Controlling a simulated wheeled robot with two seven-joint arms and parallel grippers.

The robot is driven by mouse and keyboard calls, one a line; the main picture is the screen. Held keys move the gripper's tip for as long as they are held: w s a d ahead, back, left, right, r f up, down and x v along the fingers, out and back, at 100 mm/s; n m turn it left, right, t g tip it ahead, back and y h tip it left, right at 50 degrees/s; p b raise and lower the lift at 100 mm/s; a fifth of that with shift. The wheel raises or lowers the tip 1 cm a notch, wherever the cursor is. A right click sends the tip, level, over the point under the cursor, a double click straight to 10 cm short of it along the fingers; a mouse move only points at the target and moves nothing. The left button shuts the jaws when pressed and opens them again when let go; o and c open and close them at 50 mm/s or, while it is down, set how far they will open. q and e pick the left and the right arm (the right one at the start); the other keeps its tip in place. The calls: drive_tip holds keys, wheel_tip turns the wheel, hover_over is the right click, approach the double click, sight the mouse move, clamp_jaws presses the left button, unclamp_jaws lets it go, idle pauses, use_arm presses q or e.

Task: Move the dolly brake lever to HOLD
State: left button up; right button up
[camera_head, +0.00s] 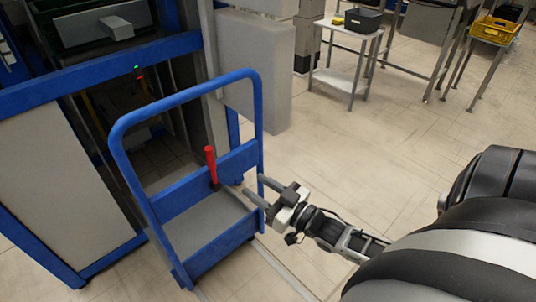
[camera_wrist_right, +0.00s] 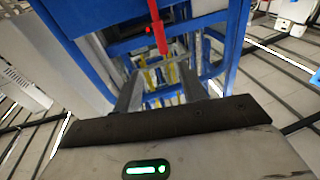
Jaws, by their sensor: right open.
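The blue dolly (camera_head: 189,194) stands in the middle left of the head view, with a tall hooped handle and a grey deck. Its brake lever (camera_head: 210,165) has a red grip and stands nearly upright at the dolly's blue cross panel. The lever also shows at the top of the right wrist view (camera_wrist_right: 158,27), ahead of the fingers. My right gripper (camera_head: 253,189) is open and empty, just right of the lever and apart from it in the head view. No HOLD marking is legible. My left gripper is not in view.
A blue-framed machine (camera_head: 70,87) stands left of and behind the dolly. A grey panel (camera_head: 255,70) stands behind it. A small table (camera_head: 337,80) with a dark bin (camera_head: 363,20) and a yellow crate (camera_head: 494,29) are farther back. The tiled floor at centre right is clear.

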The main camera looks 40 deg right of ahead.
drive_tip(key=shift+v, duration=1.25)
